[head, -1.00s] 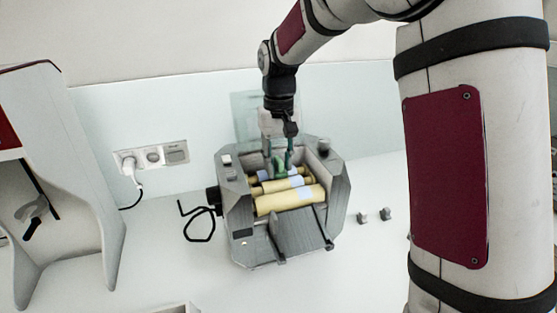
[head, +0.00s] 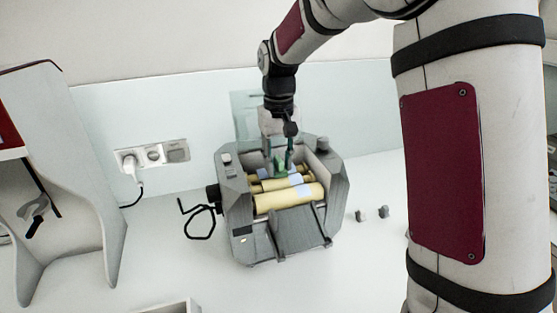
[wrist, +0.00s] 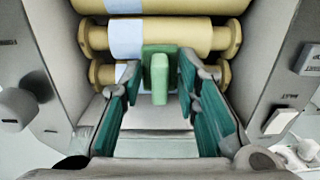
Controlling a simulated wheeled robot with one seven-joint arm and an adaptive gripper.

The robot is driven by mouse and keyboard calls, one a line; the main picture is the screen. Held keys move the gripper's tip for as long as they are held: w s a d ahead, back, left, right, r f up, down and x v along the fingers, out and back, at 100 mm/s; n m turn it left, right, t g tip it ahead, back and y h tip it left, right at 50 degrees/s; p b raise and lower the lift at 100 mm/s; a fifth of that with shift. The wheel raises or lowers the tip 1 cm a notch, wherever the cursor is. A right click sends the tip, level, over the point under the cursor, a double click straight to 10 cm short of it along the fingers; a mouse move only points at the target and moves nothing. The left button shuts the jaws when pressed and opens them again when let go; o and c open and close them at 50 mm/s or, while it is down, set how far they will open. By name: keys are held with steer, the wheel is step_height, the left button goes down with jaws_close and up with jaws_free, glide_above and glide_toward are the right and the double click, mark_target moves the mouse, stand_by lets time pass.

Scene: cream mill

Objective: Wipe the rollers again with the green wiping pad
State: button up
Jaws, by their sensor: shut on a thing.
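The mill (head: 235,215) stands on the white worktop, with three cream-coloured rollers lying across its open top. They are a front roller (head: 285,199), a middle one (head: 268,185) and a back one partly hidden by my gripper. Pale bluish-white patches show on the rollers. The wrist view shows the middle roller (wrist: 185,38) with a pale band near its centre. My gripper (head: 283,163) points down into the mill at the back rollers, shut on the green wiping pad (wrist: 160,75). The pad is upright between the teal-lined fingers and overlaps the rollers; contact cannot be told for certain.
The mill's side walls stand close on both sides of my fingers. Two small grey pieces (head: 372,213) lie at its right. A wall socket (head: 152,155) and a grey-white machine (head: 65,185) are at the left.

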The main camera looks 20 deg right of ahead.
steer(key=shift+r+p, duration=0.8)
steer(key=shift+r, duration=3.15)
steer(key=shift+w, duration=0.15)
